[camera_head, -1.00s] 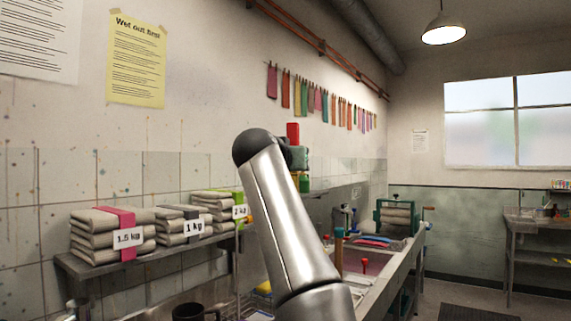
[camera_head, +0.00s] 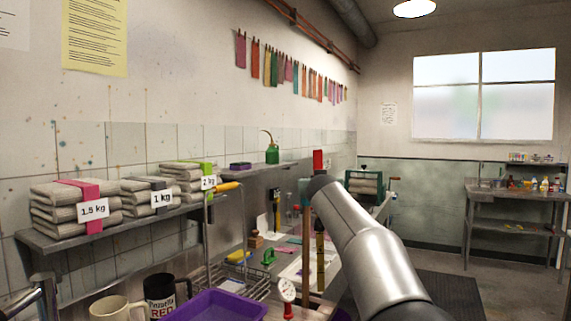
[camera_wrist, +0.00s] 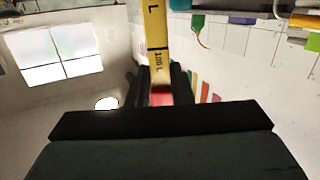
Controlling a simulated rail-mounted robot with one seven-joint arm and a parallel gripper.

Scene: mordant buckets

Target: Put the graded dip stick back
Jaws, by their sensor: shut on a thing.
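The graded dip stick is a flat yellow stick with black marks and a red end. In the wrist view my gripper (camera_wrist: 161,82) is shut on the dip stick (camera_wrist: 156,42) near its red end, between two dark fingers. In the head view the red end shows at the top, above my arm, and the yellow lower part of the dip stick (camera_head: 320,256) hangs roughly upright over the work area. I cannot tell whether the stick's lower tip touches anything.
A purple tub (camera_head: 216,306), a dark mug (camera_head: 160,291) and a cream mug (camera_head: 117,310) stand in front. A wire rack (camera_head: 236,282) and a red-based dial (camera_head: 287,291) are near the stick. Labelled cloth stacks lie on the left shelf (camera_head: 130,229). A teal-topped wooden stick (camera_head: 305,255) stands close by.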

